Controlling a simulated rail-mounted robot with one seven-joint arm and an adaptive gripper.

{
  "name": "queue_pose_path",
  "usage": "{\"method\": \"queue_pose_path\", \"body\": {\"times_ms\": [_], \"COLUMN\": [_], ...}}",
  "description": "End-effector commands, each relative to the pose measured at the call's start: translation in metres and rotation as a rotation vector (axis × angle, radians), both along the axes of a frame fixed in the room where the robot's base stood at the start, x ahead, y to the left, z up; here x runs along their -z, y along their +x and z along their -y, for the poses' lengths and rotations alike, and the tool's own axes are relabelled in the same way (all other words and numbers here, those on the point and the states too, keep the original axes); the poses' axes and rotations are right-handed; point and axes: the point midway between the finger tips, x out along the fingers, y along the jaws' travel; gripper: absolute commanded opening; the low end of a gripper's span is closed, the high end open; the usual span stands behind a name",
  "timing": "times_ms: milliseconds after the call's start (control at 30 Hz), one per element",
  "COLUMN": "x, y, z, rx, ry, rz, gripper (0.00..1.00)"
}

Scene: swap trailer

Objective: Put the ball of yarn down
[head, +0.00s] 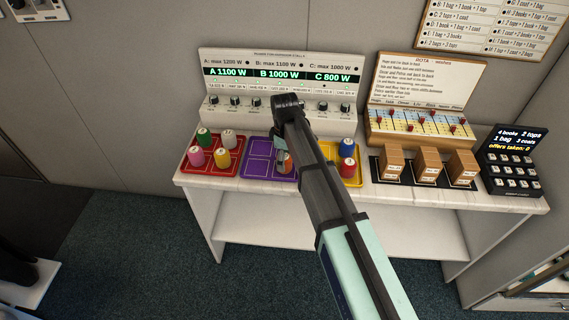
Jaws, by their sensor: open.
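No ball of yarn can be made out in the head view. My gripper (281,158) is at the purple tray (258,165), open, partly hidden behind my arm. An orange piece (286,168) with a pale top stands in the right part of the purple tray, right at my fingertips. I cannot tell whether the fingers touch it. The left cells of the purple tray are empty.
A red tray (190,168) holds several coloured pieces. A yellow tray (327,150) holds a blue piece (347,147) and a red piece (347,168). Behind stands a power panel (300,58). Right are brown boxes (427,163) and a dark keypad (514,158). The white table's (225,182) front edge is close.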

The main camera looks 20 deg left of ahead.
Motion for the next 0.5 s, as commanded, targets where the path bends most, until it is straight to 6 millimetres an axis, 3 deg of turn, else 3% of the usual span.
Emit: {"method": "queue_pose_path", "body": {"times_ms": [300,500], "x": [-0.055,-0.082], "y": [0.001,0.001], "z": [-0.001,0.000], "rx": [0.000,0.000], "ry": [0.002,0.000], "rz": [0.003,0.001], "gripper": [0.82,0.82]}}
